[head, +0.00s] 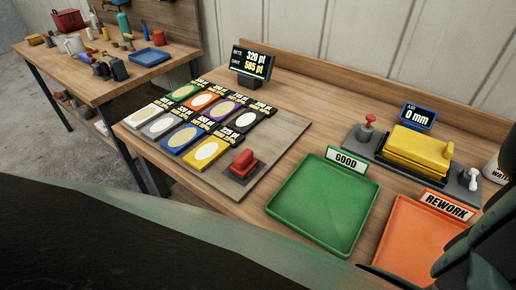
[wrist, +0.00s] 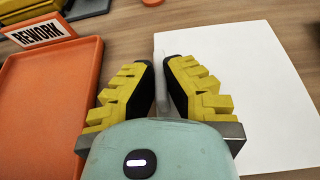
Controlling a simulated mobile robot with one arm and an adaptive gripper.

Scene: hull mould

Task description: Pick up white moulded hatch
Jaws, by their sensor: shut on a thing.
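My gripper (wrist: 162,80) shows in the wrist view, with yellow ribbed fingers and dark pads. It is shut on a thin, pale upright piece, which appears to be the white moulded hatch (wrist: 160,72) seen nearly edge-on. The fingers and my gripper's body hide its lower part. A flat white sheet (wrist: 245,85) lies on the wooden bench beneath and to the right. In the head view the hatch cannot be made out, and dark parts of my arm fill the right edge.
The orange REWORK tray (wrist: 45,105) is left of my gripper in the wrist view. In the head view the empty green GOOD tray (head: 320,205) lies beside it. A yellow gauge block (head: 418,148) stands behind. A board (head: 275,135) of coloured sanding pads is at left.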

